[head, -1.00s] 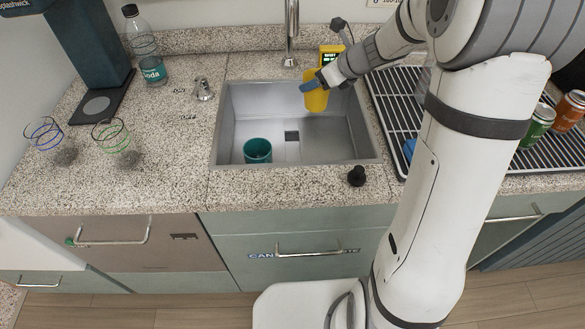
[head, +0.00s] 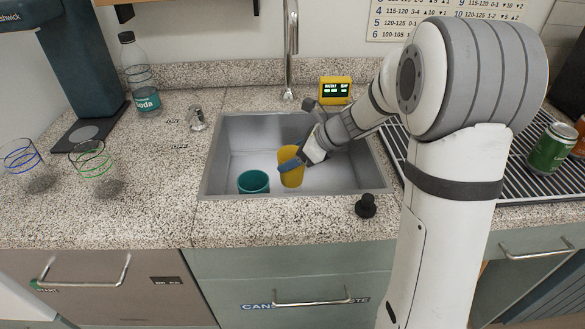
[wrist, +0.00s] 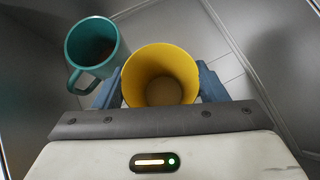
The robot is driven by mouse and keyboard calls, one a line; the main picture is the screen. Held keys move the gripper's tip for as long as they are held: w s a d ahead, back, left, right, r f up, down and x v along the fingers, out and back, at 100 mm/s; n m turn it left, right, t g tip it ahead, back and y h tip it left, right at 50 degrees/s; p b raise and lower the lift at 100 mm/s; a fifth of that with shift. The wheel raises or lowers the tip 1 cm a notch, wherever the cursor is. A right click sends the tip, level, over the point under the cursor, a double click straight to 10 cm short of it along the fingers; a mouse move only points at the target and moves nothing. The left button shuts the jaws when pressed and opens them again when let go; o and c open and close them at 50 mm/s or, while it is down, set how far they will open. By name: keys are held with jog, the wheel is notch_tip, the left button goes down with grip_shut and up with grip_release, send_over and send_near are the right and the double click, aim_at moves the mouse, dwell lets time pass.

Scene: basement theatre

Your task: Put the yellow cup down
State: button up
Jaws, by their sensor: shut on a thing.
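The yellow cup (head: 291,168) is upright inside the sink (head: 340,181), to the right of a teal cup (head: 253,183). My gripper (head: 292,165) is shut on the yellow cup, with its blue fingers on either side of it. In the wrist view, the yellow cup (wrist: 161,80) sits between the blue fingers (wrist: 160,88) and looks empty. I cannot tell whether the yellow cup touches the sink floor.
A faucet (head: 290,60) rises behind the sink, beside a yellow timer (head: 335,90). Two glasses, one with green rings (head: 94,165), and a soda bottle (head: 142,80) stand on the left counter. A black knob (head: 366,206) is at the sink's front right. A green can (head: 552,149) stands on the right rack.

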jog(key=shift+f, duration=1.5)
jog(key=shift+f+b, duration=0.2)
jog(key=shift+b, duration=0.15)
jog(key=o, duration=1)
jog(key=shift+o, duration=0.2)
jog(key=shift+d+r, duration=0.2)
jog(key=shift+r, duration=0.3)
jog(key=p+v, duration=0.2)
jog(key=v, duration=0.9)
jog(key=shift+s+d, duration=0.15)
